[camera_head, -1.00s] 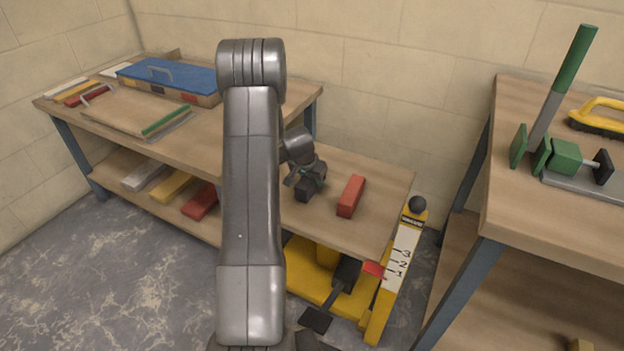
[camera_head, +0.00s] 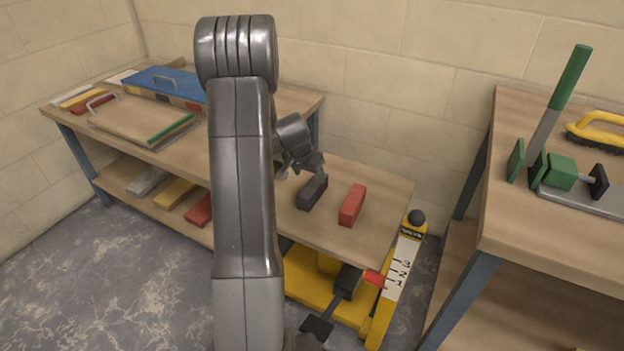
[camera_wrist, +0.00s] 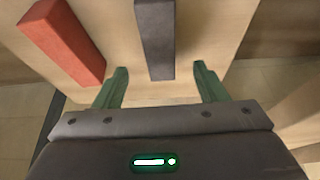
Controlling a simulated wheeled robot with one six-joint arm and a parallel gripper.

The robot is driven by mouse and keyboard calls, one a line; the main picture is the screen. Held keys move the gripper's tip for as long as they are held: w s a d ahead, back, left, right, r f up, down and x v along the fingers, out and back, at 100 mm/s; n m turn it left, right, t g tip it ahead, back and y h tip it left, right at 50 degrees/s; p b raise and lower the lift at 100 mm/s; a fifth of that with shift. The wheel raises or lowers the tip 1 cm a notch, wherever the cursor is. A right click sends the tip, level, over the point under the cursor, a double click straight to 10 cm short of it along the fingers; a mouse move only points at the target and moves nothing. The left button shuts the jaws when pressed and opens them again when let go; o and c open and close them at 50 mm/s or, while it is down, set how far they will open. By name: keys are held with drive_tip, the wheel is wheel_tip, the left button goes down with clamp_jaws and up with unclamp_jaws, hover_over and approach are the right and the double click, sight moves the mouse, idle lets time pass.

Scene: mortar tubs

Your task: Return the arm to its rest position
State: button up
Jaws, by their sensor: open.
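My gripper (camera_wrist: 160,88) is open, with its two green fingers spread and nothing between them in the wrist view. In the head view my gripper (camera_head: 302,168) is partly hidden by my arm, just above and behind a dark grey block (camera_head: 312,193). The grey block lies on the low wooden table, and it also shows ahead of the fingers in the wrist view (camera_wrist: 155,38). A red block (camera_head: 352,205) lies to its right, and it appears at the upper left of the wrist view (camera_wrist: 62,40).
A yellow pallet-like machine with a marked post (camera_head: 395,280) stands at the low table's front right. A blue-lidded box (camera_head: 165,82) sits on the left bench. Wall behind is bare.

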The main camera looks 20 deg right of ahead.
sight(313, 185)
drive_tip(key=v, duration=0.4)
drive_tip(key=shift+p, duration=0.3)
drive_tip(key=b+x, duration=0.3)
drive_tip(key=x, duration=1)
drive_tip(key=shift+f, duration=0.4)
drive_tip(key=shift+d+r, duration=0.1)
drive_tip(key=shift+r, duration=0.15)
drive_tip(key=shift+f+b, duration=0.15)
drive_tip(key=shift+b, duration=0.15)
